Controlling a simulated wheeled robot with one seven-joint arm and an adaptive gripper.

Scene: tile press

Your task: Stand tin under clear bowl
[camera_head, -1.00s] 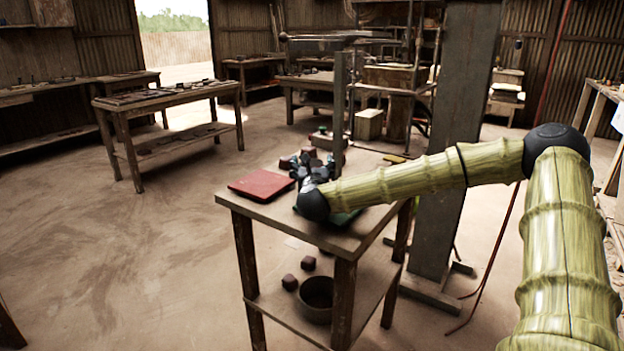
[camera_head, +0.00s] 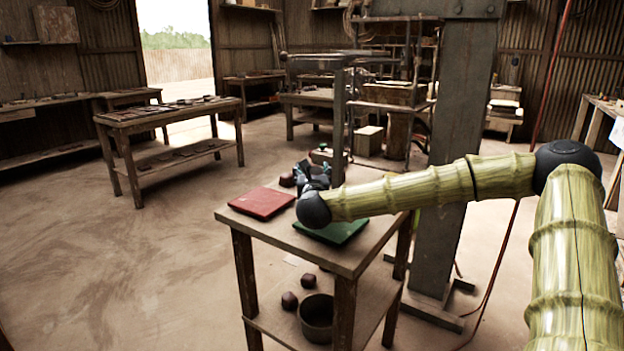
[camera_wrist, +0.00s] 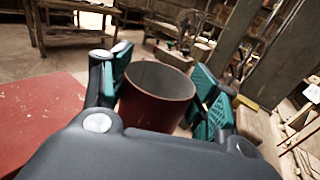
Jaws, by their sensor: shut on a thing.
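In the wrist view, a dark red, open-topped tin (camera_wrist: 158,96) stands roughly upright between the teal pads of my gripper (camera_wrist: 162,88). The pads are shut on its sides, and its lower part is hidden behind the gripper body. In the head view my gripper (camera_head: 314,174) is above the back of the near wooden table, mostly hidden behind my dark wrist joint. I cannot make out the tin there. I cannot make out a clear bowl in either view.
A red slab (camera_head: 262,203) and a green slab (camera_head: 338,233) lie on the near table (camera_head: 362,252). A grey post (camera_head: 452,150) stands to the right. Open floor lies left.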

